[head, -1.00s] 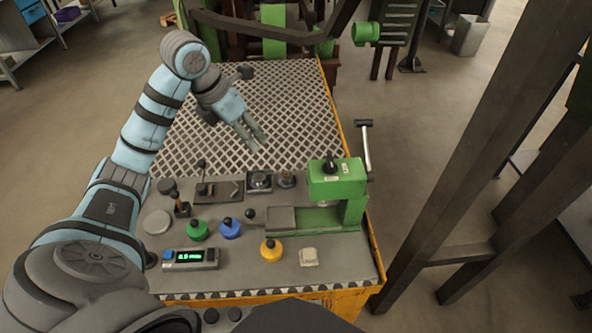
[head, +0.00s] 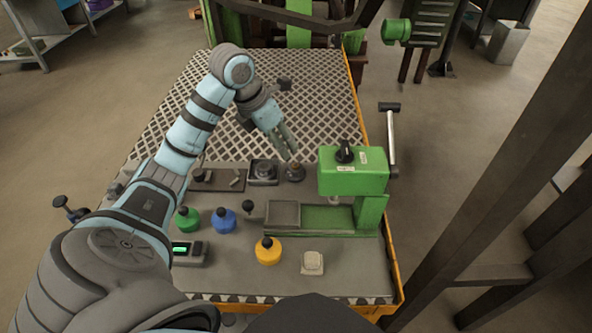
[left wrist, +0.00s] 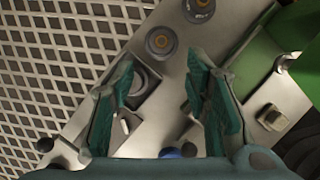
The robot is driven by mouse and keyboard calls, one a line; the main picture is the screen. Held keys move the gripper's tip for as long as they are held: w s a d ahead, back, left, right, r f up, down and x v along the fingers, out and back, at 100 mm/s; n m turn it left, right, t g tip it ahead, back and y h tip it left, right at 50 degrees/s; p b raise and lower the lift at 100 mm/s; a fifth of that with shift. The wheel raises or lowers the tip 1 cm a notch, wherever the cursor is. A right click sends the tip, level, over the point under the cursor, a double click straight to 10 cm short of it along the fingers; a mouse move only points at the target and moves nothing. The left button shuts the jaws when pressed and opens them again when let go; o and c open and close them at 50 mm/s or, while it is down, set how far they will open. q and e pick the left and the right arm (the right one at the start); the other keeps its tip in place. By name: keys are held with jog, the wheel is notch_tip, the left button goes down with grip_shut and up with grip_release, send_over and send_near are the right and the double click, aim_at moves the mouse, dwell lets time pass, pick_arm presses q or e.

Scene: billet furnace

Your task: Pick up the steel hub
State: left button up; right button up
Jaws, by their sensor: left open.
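A round grey metal piece on a dark square block (head: 263,172) looks like the steel hub, though I cannot tell for sure. It sits on the grey bench, just past the mesh edge. It also shows in the left wrist view (left wrist: 145,82), low between the fingers and partly behind the left one. A darker round stepped piece (head: 294,172) stands to its right. My left gripper (head: 290,155) is open and empty, above and just beyond these pieces. In the left wrist view the two teal fingers (left wrist: 160,68) are spread apart, touching nothing.
The green press (head: 352,172) stands close on the right, with a hammer (head: 391,130) beside it. Green (head: 187,220), blue (head: 224,221) and yellow (head: 268,252) dark-topped containers stand nearer.

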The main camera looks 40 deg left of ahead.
aim_at(295, 165)
pick_arm(q)
jog(key=b+x, duration=0.2)
jog(key=x, duration=0.8)
jog(key=shift+w+d+f, duration=0.15)
jog(key=shift+w+f, duration=0.1)
jog(key=shift+f, duration=0.1)
grip_shut()
